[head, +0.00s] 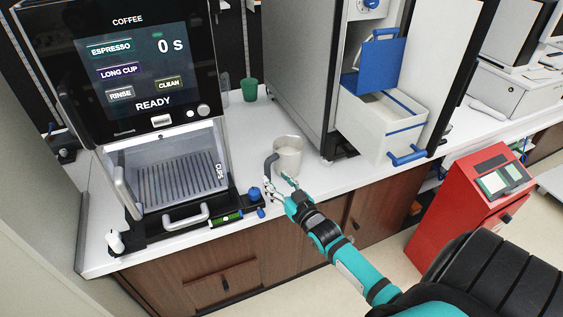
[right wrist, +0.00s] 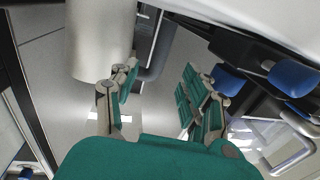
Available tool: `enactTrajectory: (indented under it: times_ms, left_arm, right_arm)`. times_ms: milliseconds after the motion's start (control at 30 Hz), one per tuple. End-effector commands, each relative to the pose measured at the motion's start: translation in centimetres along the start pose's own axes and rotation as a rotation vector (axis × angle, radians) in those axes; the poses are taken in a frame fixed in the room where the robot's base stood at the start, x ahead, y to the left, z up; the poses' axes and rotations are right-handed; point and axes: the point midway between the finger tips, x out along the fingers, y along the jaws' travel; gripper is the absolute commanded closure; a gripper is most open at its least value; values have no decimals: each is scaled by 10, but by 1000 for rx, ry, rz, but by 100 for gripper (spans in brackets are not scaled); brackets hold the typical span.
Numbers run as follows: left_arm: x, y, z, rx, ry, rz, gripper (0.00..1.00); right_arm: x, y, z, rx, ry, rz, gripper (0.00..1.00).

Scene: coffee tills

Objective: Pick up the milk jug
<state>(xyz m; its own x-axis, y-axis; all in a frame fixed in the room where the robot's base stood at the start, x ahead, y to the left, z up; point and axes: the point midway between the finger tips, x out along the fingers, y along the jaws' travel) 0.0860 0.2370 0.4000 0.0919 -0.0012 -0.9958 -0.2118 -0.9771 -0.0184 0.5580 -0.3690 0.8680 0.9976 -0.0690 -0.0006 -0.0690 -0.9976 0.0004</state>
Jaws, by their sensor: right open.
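The milk jug (head: 288,155) is a light metal cup with a dark grey handle (head: 268,166) on its left side. It stands upright on the white counter, right of the coffee machine. My right gripper (head: 280,183) is open just in front of the jug, low near its handle. In the right wrist view the jug (right wrist: 98,42) fills the upper left, and its dark handle (right wrist: 156,58) shows beyond the gap between the open fingers (right wrist: 160,85). The gripper is not closed on it; whether a finger touches the jug I cannot tell. My left gripper is not in view.
The coffee machine (head: 135,75) with its drip tray (head: 178,182) stands to the left. A blue-knobbed part (head: 255,195) lies close to the gripper. A grey cabinet with an open white drawer (head: 380,125) is on the right. A green cup (head: 249,89) stands behind.

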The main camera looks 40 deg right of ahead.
Motion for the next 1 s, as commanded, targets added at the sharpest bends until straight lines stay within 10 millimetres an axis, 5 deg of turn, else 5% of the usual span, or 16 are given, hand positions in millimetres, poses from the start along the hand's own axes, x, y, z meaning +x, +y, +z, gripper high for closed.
enactTrajectory:
  times_ms: [333, 667, 1000]
  left_arm:
    - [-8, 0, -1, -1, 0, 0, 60]
    - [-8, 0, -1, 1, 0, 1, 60]
    - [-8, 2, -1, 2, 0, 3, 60]
  right_arm:
    - [45, 3, 1, 0, 2, -1, 53]
    - [52, 3, 2, 0, 0, -1, 53]
    - [51, 3, 2, 0, 0, -1, 98]
